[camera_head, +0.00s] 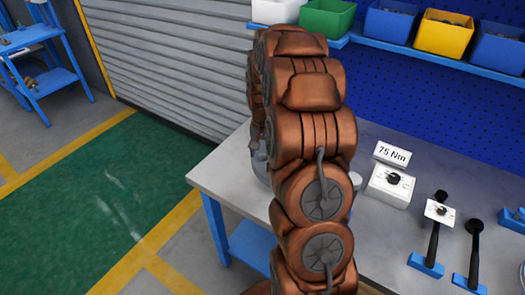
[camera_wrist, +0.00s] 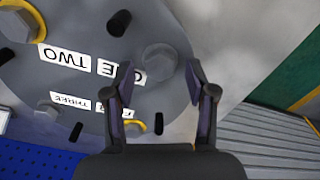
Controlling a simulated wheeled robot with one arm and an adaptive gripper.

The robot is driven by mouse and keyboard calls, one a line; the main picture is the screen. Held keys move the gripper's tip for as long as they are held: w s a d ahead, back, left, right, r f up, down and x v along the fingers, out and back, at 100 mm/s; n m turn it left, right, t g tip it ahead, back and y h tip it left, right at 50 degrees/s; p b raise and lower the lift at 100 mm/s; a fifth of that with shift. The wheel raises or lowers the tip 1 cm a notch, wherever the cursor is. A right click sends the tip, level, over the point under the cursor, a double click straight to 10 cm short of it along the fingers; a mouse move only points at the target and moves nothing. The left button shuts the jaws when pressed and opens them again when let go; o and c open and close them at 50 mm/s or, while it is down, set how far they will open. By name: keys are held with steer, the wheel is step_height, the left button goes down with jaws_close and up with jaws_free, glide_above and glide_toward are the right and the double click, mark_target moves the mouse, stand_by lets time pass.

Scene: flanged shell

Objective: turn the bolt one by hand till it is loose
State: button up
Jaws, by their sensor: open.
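In the wrist view, the grey round flange (camera_wrist: 70,75) carries several hex bolts and white labels, which appear upside down. Bolt one (camera_wrist: 159,61) is a plain grey hex head beside the partly hidden label ONE (camera_wrist: 120,70). My gripper (camera_wrist: 158,72) is open, with one dark finger on each side of bolt one; I see a gap on both sides and cannot tell the height between the fingertips and the head. In the head view, my arm hides the bolts and most of the shell; only a grey edge (camera_head: 261,167) shows.
Bolt two (camera_wrist: 17,22) and another bolt (camera_wrist: 134,128) have yellow rings; a plain bolt sits by label THREE (camera_wrist: 70,101). The workbench (camera_head: 230,165) holds a 75 Nm card (camera_head: 392,153), a dial box (camera_head: 391,186) and upright tools (camera_head: 474,250).

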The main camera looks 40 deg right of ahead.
jaws_close()
stand_by(0.4)
steer(key=shift+f+n+b, duration=0.1)
steer(key=shift+n+b, duration=0.2)
steer(key=shift+b, duration=0.15)
